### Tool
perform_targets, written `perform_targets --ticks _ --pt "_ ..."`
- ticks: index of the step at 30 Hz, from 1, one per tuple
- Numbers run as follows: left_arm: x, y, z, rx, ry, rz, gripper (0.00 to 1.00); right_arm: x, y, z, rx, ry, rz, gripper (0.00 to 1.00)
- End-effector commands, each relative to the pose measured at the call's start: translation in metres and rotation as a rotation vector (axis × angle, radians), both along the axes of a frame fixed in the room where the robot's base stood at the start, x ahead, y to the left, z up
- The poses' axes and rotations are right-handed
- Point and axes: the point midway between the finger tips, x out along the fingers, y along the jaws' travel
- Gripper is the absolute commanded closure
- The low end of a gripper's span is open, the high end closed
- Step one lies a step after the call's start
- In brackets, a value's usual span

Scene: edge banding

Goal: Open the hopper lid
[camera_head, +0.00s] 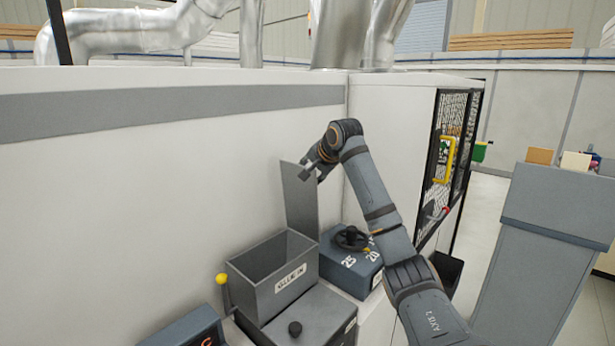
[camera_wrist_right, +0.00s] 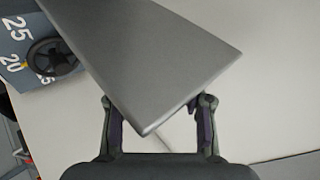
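The grey hopper (camera_head: 272,277) is an open-topped box with a white label on its front, against the pale machine wall. Its lid (camera_head: 299,203), a flat grey plate, stands upright at the back right of the hopper, so the inside shows. My right gripper (camera_head: 318,168) is at the lid's upper right edge. In the right wrist view, the lid (camera_wrist_right: 150,60) fills the upper middle and its corner reaches between the spread fingers of the right gripper (camera_wrist_right: 155,105). Whether a finger touches the lid I cannot tell. My left gripper is not in view.
A blue box (camera_head: 345,279) with a black handwheel and the numbers 25 and 20 stands right of the hopper. A yellow-knobbed lever (camera_head: 222,280) is at its left. A mesh door (camera_head: 447,165) with a yellow handle is at the right. The wall (camera_head: 150,180) stands close behind.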

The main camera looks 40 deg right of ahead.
Motion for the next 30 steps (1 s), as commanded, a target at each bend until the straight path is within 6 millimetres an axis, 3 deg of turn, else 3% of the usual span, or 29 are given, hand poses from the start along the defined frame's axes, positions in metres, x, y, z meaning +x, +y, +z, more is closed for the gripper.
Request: perform_targets --ticks 13,24,30 --pt "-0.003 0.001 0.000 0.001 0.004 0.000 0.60 -0.005 0.001 0.004 0.001 0.002 0.000 0.46" --pt "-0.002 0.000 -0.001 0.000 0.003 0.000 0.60 -0.066 0.017 0.059 -0.001 0.001 -0.001 0.46" --pt "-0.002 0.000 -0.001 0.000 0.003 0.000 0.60 -0.085 0.022 0.076 0.001 0.001 0.000 0.46"
